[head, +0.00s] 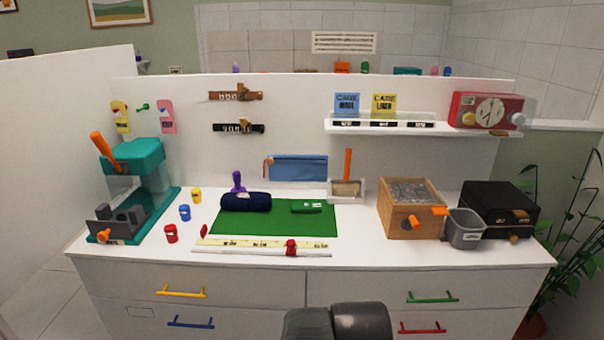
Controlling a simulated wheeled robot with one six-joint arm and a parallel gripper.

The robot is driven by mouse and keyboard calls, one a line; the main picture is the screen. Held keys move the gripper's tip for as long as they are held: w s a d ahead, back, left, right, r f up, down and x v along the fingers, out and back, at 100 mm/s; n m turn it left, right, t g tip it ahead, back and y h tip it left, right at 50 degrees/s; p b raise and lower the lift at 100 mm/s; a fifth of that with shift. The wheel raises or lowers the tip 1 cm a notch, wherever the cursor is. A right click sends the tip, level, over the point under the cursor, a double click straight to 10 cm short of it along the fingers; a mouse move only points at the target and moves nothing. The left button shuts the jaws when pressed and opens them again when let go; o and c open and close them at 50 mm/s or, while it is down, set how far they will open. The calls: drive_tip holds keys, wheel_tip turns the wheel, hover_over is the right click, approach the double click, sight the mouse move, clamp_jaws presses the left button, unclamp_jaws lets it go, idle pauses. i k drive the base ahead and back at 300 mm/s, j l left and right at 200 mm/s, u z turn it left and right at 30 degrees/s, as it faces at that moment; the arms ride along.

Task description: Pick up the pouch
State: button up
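A blue flat pouch (297,167) with a darker top edge and a small orange-brown tab at its left end stands upright against the white back panel, behind the green mat (270,222). A dark navy rolled bundle (246,202) lies on the mat's left back part, in front of the pouch and apart from it. My gripper is not in view. Only dark grey rounded parts of my arm show at the bottom centre, well in front of the counter.
An orange-handled tool stands in a white holder (346,197) right of the pouch. A purple-handled item (237,182) stands to its left. A wooden box (409,209) and a teal machine (136,172) flank the mat. A white shelf (419,128) is above right.

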sight(301, 206)
drive_tip(key=i+l+u, duration=0.75)
drive_tip(key=i+l, duration=0.05)
drive_tip(key=i, duration=0.15)
